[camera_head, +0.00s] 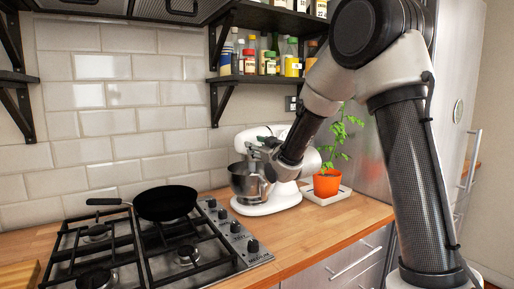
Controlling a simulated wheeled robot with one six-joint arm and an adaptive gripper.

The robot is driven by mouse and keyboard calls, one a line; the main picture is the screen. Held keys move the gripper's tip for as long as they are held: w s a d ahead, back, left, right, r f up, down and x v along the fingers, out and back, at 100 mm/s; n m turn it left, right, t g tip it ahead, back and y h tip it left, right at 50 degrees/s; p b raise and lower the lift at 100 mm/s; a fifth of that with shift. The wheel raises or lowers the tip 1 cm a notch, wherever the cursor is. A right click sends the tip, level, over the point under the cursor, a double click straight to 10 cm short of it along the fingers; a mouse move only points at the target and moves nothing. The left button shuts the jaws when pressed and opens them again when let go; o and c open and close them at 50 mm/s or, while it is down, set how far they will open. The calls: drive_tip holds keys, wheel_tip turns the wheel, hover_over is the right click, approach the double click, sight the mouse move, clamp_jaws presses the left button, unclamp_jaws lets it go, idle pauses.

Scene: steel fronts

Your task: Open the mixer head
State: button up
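A white stand mixer (287,195) stands on the wooden counter, with a steel bowl (243,184) at its left. Its white head (249,137) looks lowered over the bowl, though my arm hides much of it. My gripper (262,156) is at the front of the mixer, close to the head and above the bowl. The fingers are small and dark against the mixer. I cannot tell whether they touch the head, or whether they are open or shut.
A gas hob (150,250) with a black frying pan (166,203) lies to the left. A potted plant (327,184) on a white tray (329,197) stands just right of the mixer. A shelf (262,79) with bottles and jars hangs above. Some bare counter (300,235) shows in front.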

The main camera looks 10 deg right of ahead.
clamp_jaws()
drive_tip(key=shift+r, duration=0.2)
drive_tip(key=shift+w+d+r+m, duration=0.1)
drive_tip(key=shift+d+r+m, duration=0.1)
drive_tip(key=shift+r+m, duration=0.25)
drive_tip(key=shift+w+d+r+m, duration=0.1)
drive_tip(key=shift+d+r+m, duration=0.15)
drive_tip(key=shift+r, duration=0.35)
drive_tip(key=w+d+r+m, duration=0.3)
drive_tip(key=d+r+m, duration=0.6)
drive_tip(key=d+r, duration=0.2)
drive_tip(key=shift+w+d+r+m, duration=0.3)
drive_tip(key=shift+w, duration=0.05)
drive_tip(key=o, duration=0.5)
unclamp_jaws()
